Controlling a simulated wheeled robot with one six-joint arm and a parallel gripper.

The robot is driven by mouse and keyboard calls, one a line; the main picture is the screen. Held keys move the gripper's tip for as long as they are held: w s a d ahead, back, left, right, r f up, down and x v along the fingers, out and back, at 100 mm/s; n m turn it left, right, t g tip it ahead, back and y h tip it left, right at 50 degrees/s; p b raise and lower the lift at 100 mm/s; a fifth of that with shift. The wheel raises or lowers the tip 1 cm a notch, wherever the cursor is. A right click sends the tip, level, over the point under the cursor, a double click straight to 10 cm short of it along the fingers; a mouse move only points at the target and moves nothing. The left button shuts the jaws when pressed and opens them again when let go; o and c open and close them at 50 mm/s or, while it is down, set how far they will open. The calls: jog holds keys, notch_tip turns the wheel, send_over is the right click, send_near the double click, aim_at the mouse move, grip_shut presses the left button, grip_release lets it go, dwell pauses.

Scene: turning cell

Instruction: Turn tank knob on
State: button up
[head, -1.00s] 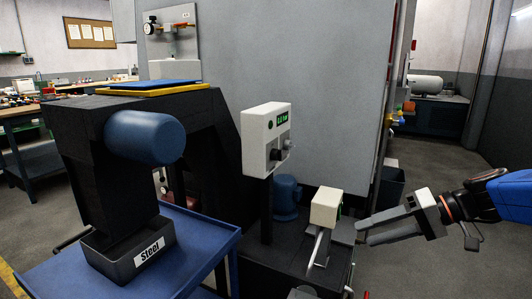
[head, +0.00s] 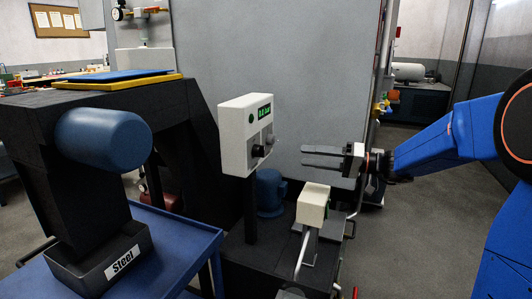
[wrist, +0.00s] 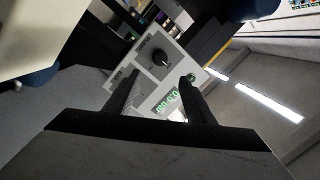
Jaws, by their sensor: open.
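A white control box (head: 234,140) on a dark post has a green display (head: 264,112) and a black knob (head: 258,151) on its face. In the wrist view the black knob (wrist: 160,59) shows upside of the lit display (wrist: 166,103), with a green round button (wrist: 191,78) beside it. My gripper (head: 303,155) is open and empty, to the right of the box at about knob height, with its fingers pointing at the face. A clear gap separates the fingertips from the box. In the wrist view the gripper (wrist: 160,78) frames the panel between its fingers.
A smaller beige box (head: 313,201) on a stand with a bent handle is below my gripper. A large grey cabinet wall (head: 270,60) rises behind. A blue cart (head: 170,235) with a bin marked Steel (head: 105,270) stands at left. Floor (head: 400,240) is open at right.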

aim_at(259, 151)
jog(key=x, duration=1.4)
jog(key=c, duration=1)
